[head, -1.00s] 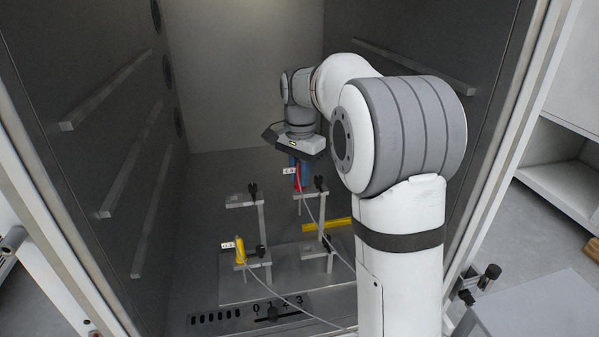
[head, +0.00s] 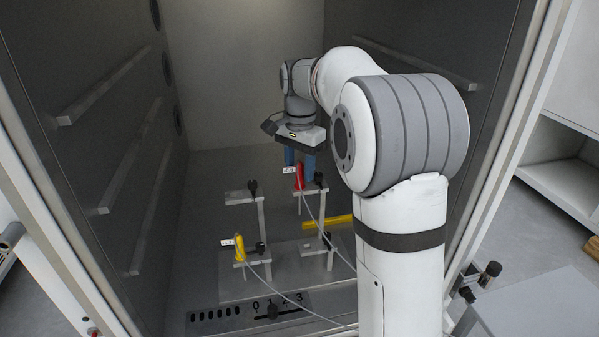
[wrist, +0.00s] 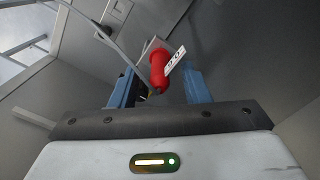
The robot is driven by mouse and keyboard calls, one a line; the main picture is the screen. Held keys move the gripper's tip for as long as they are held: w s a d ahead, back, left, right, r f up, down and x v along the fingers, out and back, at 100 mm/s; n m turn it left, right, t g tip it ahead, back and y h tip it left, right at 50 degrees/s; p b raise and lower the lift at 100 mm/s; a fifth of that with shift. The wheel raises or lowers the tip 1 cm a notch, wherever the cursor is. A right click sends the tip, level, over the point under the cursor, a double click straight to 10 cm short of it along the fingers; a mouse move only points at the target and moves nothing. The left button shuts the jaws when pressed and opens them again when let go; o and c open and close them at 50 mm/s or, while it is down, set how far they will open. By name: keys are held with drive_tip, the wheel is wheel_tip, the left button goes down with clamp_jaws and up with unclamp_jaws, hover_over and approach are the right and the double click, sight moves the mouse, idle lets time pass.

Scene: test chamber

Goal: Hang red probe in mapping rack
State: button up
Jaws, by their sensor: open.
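The red probe (head: 300,177), with a white tag and a grey cable, stands upright at the left end of the upper right arm of the metal mapping rack (head: 262,221). It appears seated there, though the exact contact is too small to see. My gripper (head: 300,165) is open just behind and above the probe, with blue fingers apart. In the wrist view the red probe (wrist: 159,70) shows between and beyond the two blue fingers, with visible gaps beside it. A yellow probe (head: 240,249) sits on the rack's lower left arm.
Black knobs (head: 253,188) top the rack posts. A yellow bar (head: 338,221) lies behind the right post. A scale marked 0 to 3 (head: 272,312) is at the front. Grey cables run forward past the rack. Chamber walls with rails (head: 107,88) stand on both sides.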

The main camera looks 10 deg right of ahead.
wheel_tip(320, 180, up, 6)
drive_tip(key=shift+r, duration=0.1)
idle(0.4)
drive_tip(key=shift+s, duration=0.2)
drive_tip(key=s+f+n+t, duration=0.1)
drive_tip(key=s+f+n, duration=0.2)
drive_tip(key=s, duration=0.6)
drive_tip(key=s+f+n+t, duration=0.1)
drive_tip(key=s+f+n, duration=0.3)
drive_tip(key=s, duration=0.5)
drive_tip(key=s+f+n+t, duration=0.1)
drive_tip(key=s+f+n, duration=0.2)
drive_tip(key=s, duration=0.6)
drive_tip(key=shift+s+a+f, duration=0.3)
drive_tip(key=shift+s+f, duration=0.1)
drive_tip(key=shift+f, duration=0.45)
